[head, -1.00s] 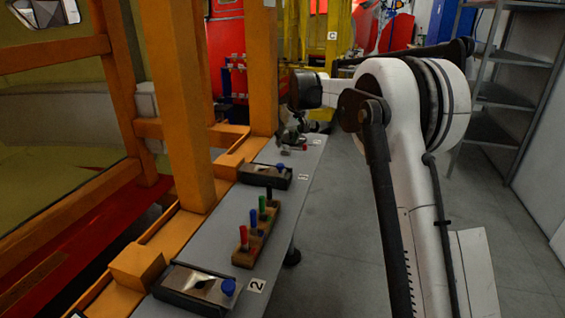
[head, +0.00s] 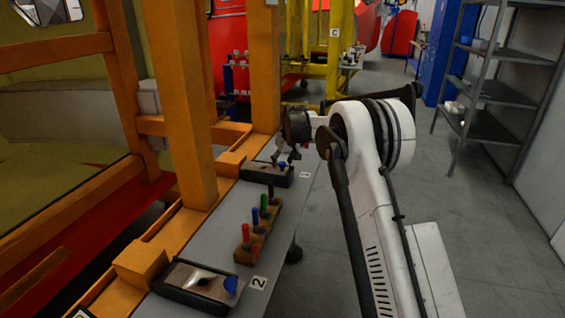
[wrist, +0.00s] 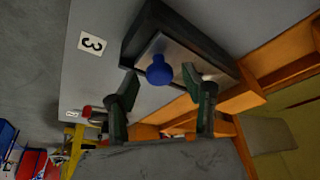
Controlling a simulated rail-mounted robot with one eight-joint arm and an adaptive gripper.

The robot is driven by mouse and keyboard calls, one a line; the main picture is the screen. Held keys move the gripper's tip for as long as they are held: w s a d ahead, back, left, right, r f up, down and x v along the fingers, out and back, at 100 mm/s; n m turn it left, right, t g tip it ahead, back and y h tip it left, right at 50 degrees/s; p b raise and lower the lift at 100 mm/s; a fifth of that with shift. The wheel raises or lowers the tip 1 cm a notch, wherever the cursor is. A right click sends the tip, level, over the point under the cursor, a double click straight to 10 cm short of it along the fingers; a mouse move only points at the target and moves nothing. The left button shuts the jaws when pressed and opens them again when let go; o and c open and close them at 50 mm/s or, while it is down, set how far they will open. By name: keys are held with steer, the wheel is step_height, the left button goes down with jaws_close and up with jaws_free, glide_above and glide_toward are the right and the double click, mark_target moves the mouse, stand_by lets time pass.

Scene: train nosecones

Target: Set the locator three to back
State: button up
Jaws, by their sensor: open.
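Locator three (head: 265,174) is a dark box with a metal plate and a blue knob (head: 282,165), on the grey bench beside a label marked 3 (head: 305,175). In the wrist view the locator (wrist: 185,30) is close, with its blue knob (wrist: 158,70) at the outer edge near the 3 label (wrist: 92,44). My gripper (wrist: 160,73) is open, its two dark fingers on either side of the knob in the picture. Whether they touch it I cannot tell. In the head view my gripper (head: 285,152) is over the locator's far end and partly hides it.
A wooden block with several coloured pegs (head: 258,230) stands nearer on the bench. A similar locator (head: 198,284) lies by label 2 (head: 259,283). Orange posts (head: 172,100) border the bench on the left. The floor (head: 450,230) to the right is clear.

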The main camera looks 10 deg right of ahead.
steer(key=shift+f, duration=0.2)
jaws_close()
stand_by(0.3)
steer(key=d, duration=0.1)
steer(key=s+d+b, duration=0.1)
steer(key=d, duration=0.1)
steer(key=s+d, duration=0.1)
steer(key=shift+s+d, duration=0.1)
steer(key=shift+d, duration=0.05)
jaws_free()
steer(key=shift+d, duration=0.1)
